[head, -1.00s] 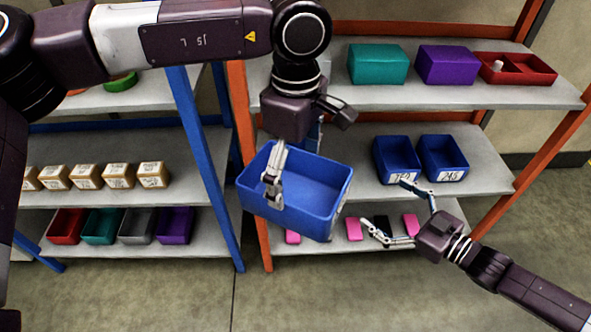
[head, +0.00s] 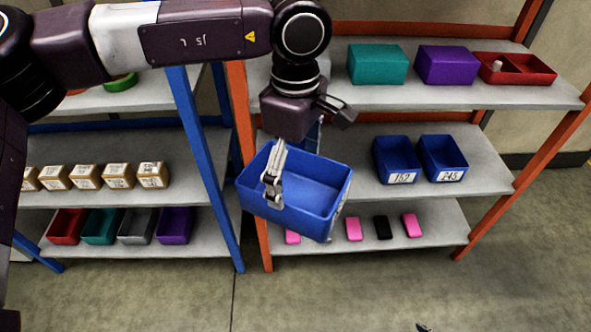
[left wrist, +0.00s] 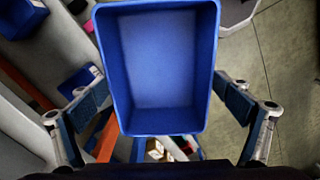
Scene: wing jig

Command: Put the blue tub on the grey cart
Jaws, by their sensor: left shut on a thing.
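The blue tub (head: 312,198) is empty and open at the top. It hangs in the air in front of the orange-framed rack, slightly tilted in the head view. My left gripper (head: 294,172) is shut on it; one finger lies over its left side and the other is mostly hidden. In the left wrist view the tub (left wrist: 160,70) fills the middle, with a finger on each side. Only a small dark tip, probably of my right gripper (head: 423,327), shows at the bottom edge of the head view. I cannot make out a grey cart in either view.
Two labelled blue tubs (head: 442,158) stand on the rack's middle shelf (head: 490,185). Teal (head: 378,64) and purple (head: 447,65) boxes and a red tray (head: 516,76) stand above. A blue-framed rack (head: 205,160) is at left. The floor (head: 400,285) in front looks clear.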

